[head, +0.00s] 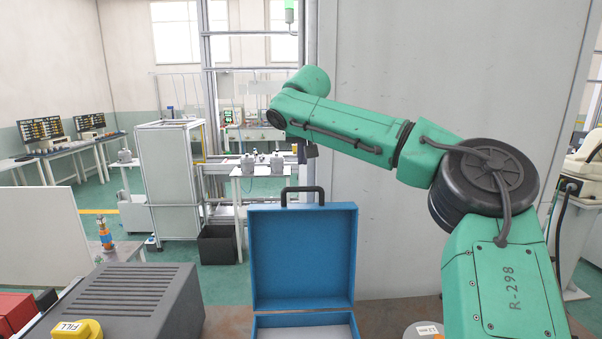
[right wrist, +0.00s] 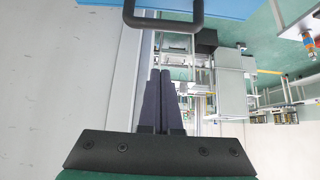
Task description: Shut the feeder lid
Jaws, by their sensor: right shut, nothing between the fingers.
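The blue feeder lid (head: 302,255) stands open and upright in the head view, with a black handle (head: 302,190) on its top edge. The feeder's blue base (head: 277,321) is below it, cut off by the bottom edge. My right gripper (head: 311,151) is above the handle and mostly hidden behind its own arm. In the right wrist view, its fingers (right wrist: 165,76) are together with nothing between them. The handle also shows there (right wrist: 163,22), beyond the fingertips and apart from them, with a strip of the blue lid (right wrist: 215,8) behind it. My left gripper is not in view.
A round grey item (head: 424,331) sits at the right on the brown table (head: 380,318). A large grey panel (head: 420,80) stands behind my right arm.

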